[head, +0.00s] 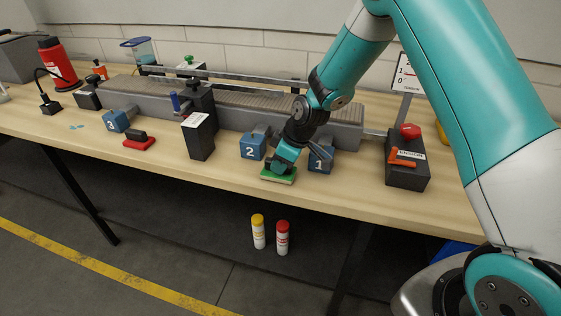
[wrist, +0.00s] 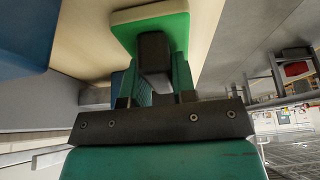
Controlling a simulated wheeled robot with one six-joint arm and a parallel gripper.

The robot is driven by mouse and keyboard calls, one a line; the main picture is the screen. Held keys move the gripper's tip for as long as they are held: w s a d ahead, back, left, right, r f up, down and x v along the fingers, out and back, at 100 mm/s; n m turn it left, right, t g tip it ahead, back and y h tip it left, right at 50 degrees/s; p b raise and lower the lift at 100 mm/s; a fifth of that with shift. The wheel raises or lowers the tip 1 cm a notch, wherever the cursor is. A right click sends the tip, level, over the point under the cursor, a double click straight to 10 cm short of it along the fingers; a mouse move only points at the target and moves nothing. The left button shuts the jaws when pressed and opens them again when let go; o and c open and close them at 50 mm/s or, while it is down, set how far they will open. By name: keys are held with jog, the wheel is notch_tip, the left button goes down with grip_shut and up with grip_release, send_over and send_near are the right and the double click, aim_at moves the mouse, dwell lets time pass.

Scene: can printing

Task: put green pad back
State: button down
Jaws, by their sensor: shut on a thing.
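The green pad (head: 279,177) is at the front edge of the wooden table, in front of the blue blocks marked 2 and 1. My gripper (head: 281,166) is above it and shut on its dark handle. In the wrist view, the green pad (wrist: 150,25) shows a pale layer along one side, and its black handle (wrist: 153,52) sits between the fingers of my gripper (wrist: 155,75). I cannot tell whether the pad touches the table or hangs just above it.
Blue block 2 (head: 253,146) and blue block 1 (head: 321,159) stand close behind my gripper. A red pad (head: 139,143) with a black handle lies farther left. A black lever box (head: 407,168) stands at right. The conveyor (head: 230,110) runs along the back.

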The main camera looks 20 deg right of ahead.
jog(key=c, duration=0.9)
grip_release()
jog(key=shift+f, duration=0.1)
jog(key=shift+r, duration=0.25)
jog(key=b+v, duration=0.1)
jog(key=v, duration=1)
jog(key=s+a+r+m+g, duration=0.1)
jog(key=s+a+r, duration=0.1)
jog(key=s, duration=0.7)
jog(key=s+a+r+m+g, duration=0.1)
jog(key=s+a+r, duration=0.2)
jog(key=s, duration=0.7)
jog(key=s+a+r+m, duration=0.1)
jog(key=s+a+r, duration=0.2)
jog(key=s+r, duration=0.3)
jog(key=shift+s+a+m+g, duration=0.1)
jog(key=shift+s+m+g, duration=0.3)
jog(key=shift+s, duration=1.25)
